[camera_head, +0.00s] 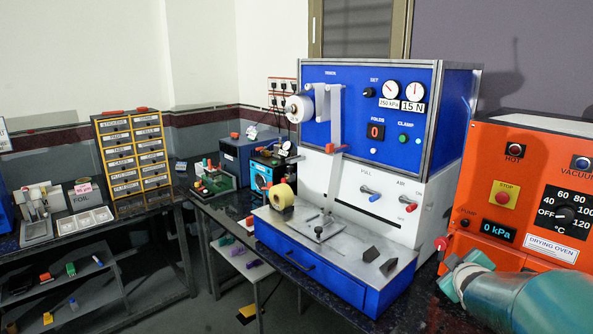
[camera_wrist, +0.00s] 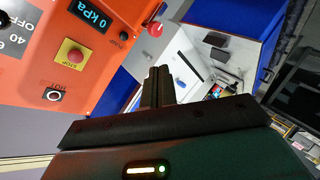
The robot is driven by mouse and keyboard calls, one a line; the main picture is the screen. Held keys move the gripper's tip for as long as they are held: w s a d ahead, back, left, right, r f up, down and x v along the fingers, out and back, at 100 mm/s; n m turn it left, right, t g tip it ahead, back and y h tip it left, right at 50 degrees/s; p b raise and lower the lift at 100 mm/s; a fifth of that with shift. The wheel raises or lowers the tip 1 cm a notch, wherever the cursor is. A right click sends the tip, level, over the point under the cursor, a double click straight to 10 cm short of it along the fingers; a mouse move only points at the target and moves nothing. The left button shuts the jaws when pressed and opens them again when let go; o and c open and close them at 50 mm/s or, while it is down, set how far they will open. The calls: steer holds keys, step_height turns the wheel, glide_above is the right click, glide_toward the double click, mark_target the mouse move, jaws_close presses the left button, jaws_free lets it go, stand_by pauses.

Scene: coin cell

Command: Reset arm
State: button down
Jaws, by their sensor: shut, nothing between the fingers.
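My gripper (camera_wrist: 159,72) shows in the wrist view as two dark fingers lying side by side, shut and empty. They point toward the gap between the orange drying oven (camera_wrist: 95,55) and the blue and white machine's steel work surface (camera_wrist: 230,58). The fingers appear apart from both. In the head view my teal arm crosses the lower right corner, in front of the drying oven (camera_head: 480,200). The fingers cannot be made out there.
The blue and white machine (camera_head: 345,170) stands left of the oven, with a tape roll (camera_head: 282,196) and dark wedges (camera_head: 370,254) on its steel deck. A labelled drawer cabinet (camera_head: 133,158) and a side bench are farther left. Open floor shows between the benches.

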steer(key=s+a+m+g+y, duration=0.5)
steer(key=s+a+g, duration=0.1)
steer(key=s+a, duration=1.7)
steer(key=a, duration=0.3)
steer(key=shift+s+a+m, duration=0.3)
steer(key=shift+a, duration=0.1)
steer(key=shift+d, duration=0.25)
